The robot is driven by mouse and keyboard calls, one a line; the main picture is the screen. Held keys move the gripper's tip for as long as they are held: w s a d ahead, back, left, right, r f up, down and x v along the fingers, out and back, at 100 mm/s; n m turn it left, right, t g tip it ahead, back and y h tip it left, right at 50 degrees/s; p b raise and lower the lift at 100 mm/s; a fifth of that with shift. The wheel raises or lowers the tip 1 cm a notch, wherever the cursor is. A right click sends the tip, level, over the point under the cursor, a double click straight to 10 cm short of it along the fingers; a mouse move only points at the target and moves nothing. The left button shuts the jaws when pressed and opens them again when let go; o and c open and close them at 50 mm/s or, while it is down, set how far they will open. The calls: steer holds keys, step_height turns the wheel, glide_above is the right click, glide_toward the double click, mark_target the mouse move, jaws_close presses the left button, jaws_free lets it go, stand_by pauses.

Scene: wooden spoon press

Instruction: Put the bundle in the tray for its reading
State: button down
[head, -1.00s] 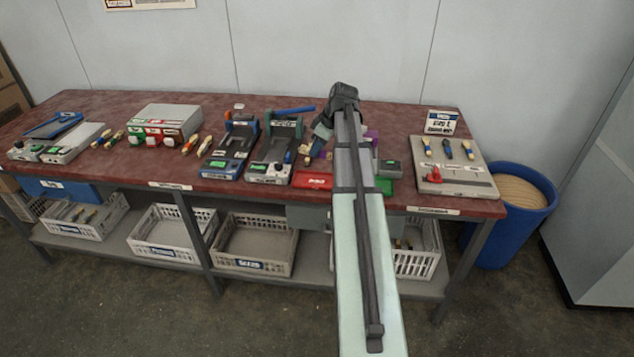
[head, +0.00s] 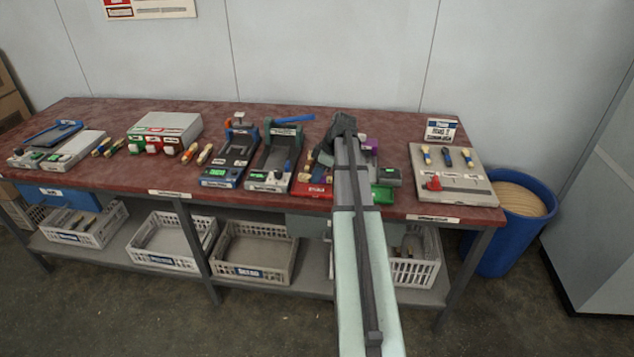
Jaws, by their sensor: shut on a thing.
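My gripper (head: 322,164) is low over the right-middle of the bench, seen from behind and partly hidden by my own arm. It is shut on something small. A tan piece (head: 309,158) shows at its left side and may be the bundle, but I cannot make out its full shape. A red tray (head: 312,190) lies at the front edge, just below and left of the gripper. A green tray (head: 383,193) lies right of my arm. A small grey box with a green display (head: 390,178) stands behind the green tray. I cannot tell which reading it shows.
Two presses (head: 272,168) stand left of the gripper, one with a blue lever (head: 292,118). A blue bin (head: 518,240) stands beside the bench. Crates (head: 253,250) fill the lower shelf.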

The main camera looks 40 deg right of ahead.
steer(key=shift+f, duration=1.6)
steer(key=shift+f, duration=0.1)
steer(key=c, duration=1)
jaws_free()
steer(key=shift+c, duration=0.2)
steer(key=v, duration=1.2)
